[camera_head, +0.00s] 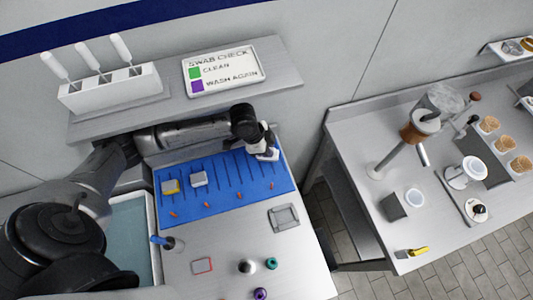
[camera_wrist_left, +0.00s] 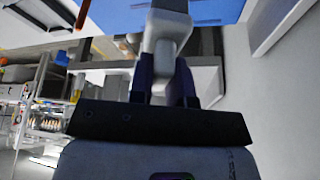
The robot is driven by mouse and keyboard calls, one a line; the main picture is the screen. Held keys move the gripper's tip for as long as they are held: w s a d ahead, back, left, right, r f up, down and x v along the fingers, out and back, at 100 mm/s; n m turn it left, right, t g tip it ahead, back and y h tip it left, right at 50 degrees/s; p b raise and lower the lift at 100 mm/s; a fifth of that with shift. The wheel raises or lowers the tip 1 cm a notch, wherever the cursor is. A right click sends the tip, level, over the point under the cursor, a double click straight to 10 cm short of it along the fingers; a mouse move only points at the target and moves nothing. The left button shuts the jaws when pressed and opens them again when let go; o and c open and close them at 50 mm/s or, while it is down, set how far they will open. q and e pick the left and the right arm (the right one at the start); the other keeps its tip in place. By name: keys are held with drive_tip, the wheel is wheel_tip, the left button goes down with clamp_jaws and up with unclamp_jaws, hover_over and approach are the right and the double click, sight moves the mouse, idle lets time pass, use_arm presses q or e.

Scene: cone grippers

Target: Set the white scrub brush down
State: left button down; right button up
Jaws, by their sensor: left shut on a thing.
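The white scrub brush (camera_head: 268,155) is over the right end of the blue mat (camera_head: 228,187), close to its back edge. My left gripper (camera_head: 264,139) is shut on it from behind. In the left wrist view, the dark fingers (camera_wrist_left: 163,88) close on the brush's white handle (camera_wrist_left: 167,28), and the blue mat (camera_wrist_left: 220,10) lies beyond. I cannot tell whether the brush touches the mat. My right gripper is not in view.
A yellow-topped block (camera_head: 170,187) and a pale block (camera_head: 198,179) sit on the mat's left half. A teal basin (camera_head: 128,245) is at left. A shelf (camera_head: 282,62) runs behind.

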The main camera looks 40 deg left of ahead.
use_arm(q)
drive_tip(key=shift+f, duration=2)
drive_tip(key=shift+f, duration=0.2)
drive_tip(key=c, duration=1.1)
unclamp_jaws()
drive_tip(key=shift+v, duration=2.2)
